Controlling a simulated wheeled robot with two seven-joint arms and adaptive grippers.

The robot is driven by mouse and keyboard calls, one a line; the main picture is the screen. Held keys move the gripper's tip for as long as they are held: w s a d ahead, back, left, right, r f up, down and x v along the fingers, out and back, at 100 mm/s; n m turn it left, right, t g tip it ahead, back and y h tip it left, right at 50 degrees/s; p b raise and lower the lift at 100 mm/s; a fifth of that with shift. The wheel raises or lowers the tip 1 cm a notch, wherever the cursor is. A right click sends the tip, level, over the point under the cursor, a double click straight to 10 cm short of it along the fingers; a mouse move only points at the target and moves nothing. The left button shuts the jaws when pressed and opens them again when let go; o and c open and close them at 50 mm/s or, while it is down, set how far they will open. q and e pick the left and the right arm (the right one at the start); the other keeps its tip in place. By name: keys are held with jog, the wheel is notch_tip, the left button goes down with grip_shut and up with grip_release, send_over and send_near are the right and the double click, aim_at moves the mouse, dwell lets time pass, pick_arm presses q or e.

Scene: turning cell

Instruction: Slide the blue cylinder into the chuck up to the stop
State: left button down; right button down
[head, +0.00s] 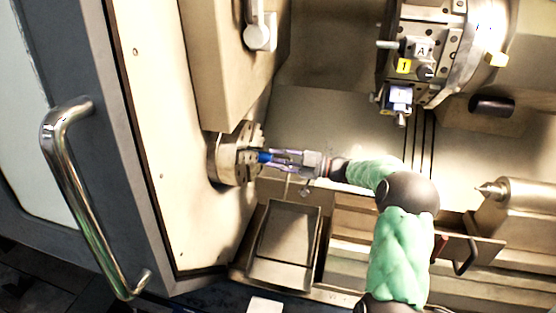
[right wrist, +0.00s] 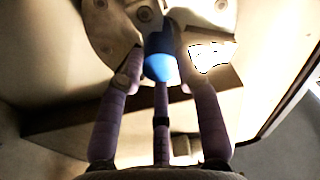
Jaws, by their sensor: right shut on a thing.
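The blue cylinder (head: 264,157) is at the face of the chuck (head: 228,158) in the head view, lying roughly along the chuck's axis. My right gripper (head: 276,158) is shut on its outer end. In the right wrist view the fingers of my right gripper (right wrist: 158,75) close around the blue cylinder (right wrist: 160,66). Its far end reaches between the jaws of the chuck (right wrist: 105,25). How deep it sits, and the stop inside, are hidden. My left gripper is not in view.
The tool turret (head: 430,50) hangs at the upper right. A tailstock centre (head: 492,190) points at the chuck from the right. A grey tray-like box (head: 288,240) lies below the gripper. The door with its handle (head: 75,190) is at the left.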

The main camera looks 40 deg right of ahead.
jog(key=shift+f, duration=0.2)
jog(key=c, duration=0.7)
grip_release()
jog(key=shift+w, duration=0.1)
jog(key=shift+p+v, duration=0.95)
jog(key=shift+v, duration=2.35)
jog(key=shift+a+r, duration=0.1)
jog(key=shift+a, duration=0.05)
